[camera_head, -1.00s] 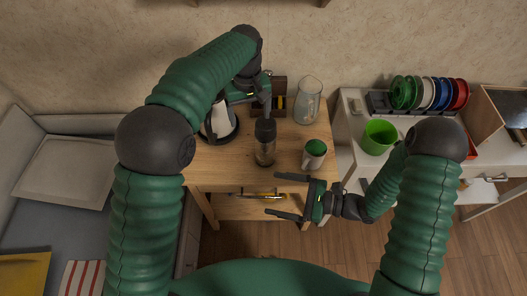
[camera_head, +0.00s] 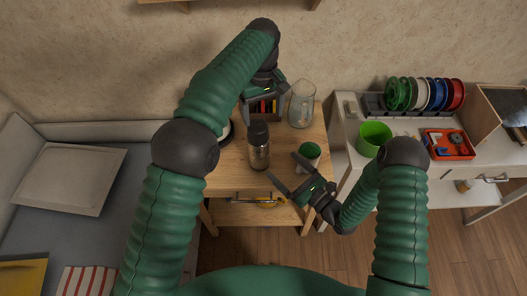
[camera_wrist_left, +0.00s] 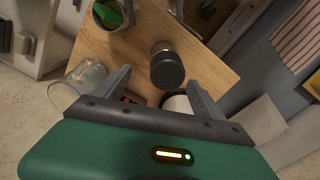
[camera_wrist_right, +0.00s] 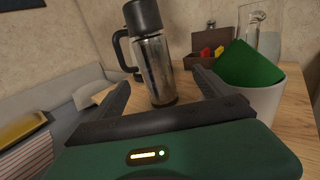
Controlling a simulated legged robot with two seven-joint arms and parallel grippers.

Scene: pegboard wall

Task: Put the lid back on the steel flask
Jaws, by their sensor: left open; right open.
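The steel flask (camera_head: 259,154) stands upright on the small wooden table, a shiny body with a black top (camera_head: 258,130). The black top is on the flask; I cannot tell how it is seated. It also shows from above in the left wrist view (camera_wrist_left: 167,70) and from the side in the right wrist view (camera_wrist_right: 142,15). My left gripper (camera_head: 264,108) is open and empty behind the flask, its fingers pointing toward the black top. My right gripper (camera_head: 283,165) is open and empty in front and right of the flask, apart from it.
A white cup with green inside (camera_head: 309,157) stands close beside the right gripper. A glass pitcher (camera_head: 302,105) and a dark box with coloured items (camera_head: 264,107) are at the back. A white kettle (camera_wrist_left: 178,103) is partly hidden. A green bucket (camera_head: 374,138) stands on the right-hand white desk.

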